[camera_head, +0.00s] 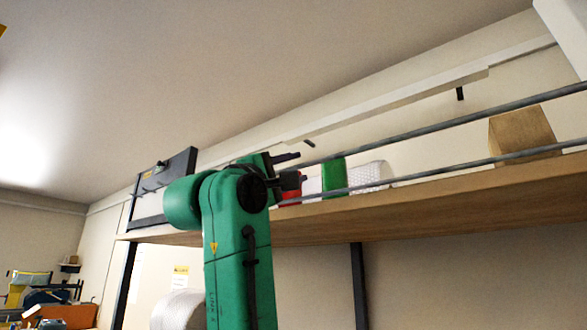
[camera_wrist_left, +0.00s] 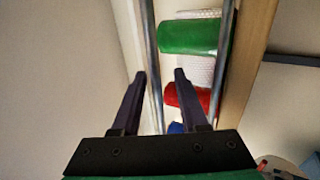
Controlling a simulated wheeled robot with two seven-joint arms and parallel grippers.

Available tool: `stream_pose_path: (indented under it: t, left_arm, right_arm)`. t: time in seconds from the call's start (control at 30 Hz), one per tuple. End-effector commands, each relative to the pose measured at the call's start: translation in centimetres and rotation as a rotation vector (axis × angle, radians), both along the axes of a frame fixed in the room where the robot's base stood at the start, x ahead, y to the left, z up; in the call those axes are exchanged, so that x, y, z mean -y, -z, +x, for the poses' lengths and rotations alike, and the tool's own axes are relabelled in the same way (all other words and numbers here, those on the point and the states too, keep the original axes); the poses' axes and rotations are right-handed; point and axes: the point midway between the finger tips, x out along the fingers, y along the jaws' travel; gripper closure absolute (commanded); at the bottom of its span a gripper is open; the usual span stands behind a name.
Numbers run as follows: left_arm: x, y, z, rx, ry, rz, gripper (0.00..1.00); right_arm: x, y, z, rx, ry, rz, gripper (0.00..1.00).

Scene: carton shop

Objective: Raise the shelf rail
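The shelf rail (camera_head: 440,128) is two grey metal bars along the front of a wooden shelf, one above the other. In the left wrist view the upper bar (camera_wrist_left: 148,40) and the lower bar (camera_wrist_left: 225,35) both show. My left gripper (camera_head: 294,167) is at the upper bar. In the left wrist view my left gripper (camera_wrist_left: 160,73) is open, with the upper bar between its fingers and gaps visible beside it. The lower bar lies outside the fingers. The rail's left part is hidden behind my left arm in the head view. My right gripper is not in view.
The wooden shelf (camera_head: 420,208) holds a cardboard box (camera_head: 521,134), a green item (camera_head: 333,173), a red item (camera_head: 290,196) and white bubble-wrap rolls (camera_head: 372,176) behind the rail. A dark panel (camera_head: 186,164) stands at the shelf's left end. Dark posts (camera_head: 358,285) support the shelf.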

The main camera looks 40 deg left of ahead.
Motion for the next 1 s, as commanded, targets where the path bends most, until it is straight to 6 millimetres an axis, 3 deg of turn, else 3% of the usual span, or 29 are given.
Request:
stream_pose_path:
  t: [0.27, 0.37, 0.6, 0.8, 1.0]
  left_arm:
    - [0.0, 0.1, -0.1, 0.001, 0.000, 0.000, 0.58]
    - [0.0, 0.8, -1.0, 0.005, 0.000, 0.000, 0.58]
    - [0.1, 4.4, -6.7, 0.008, 0.000, 0.000, 0.58]
    - [0.3, 6.6, -11.2, 0.005, 0.000, 0.001, 0.58]
    - [0.3, 7.1, -12.8, 0.001, 0.001, 0.001, 0.58]
  right_arm:
    - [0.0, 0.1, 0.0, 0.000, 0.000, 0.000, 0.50]
    - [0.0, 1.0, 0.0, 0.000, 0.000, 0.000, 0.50]
    - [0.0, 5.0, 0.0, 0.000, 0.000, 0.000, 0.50]
    - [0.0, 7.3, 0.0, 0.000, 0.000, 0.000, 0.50]
    - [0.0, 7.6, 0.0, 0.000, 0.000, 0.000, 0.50]
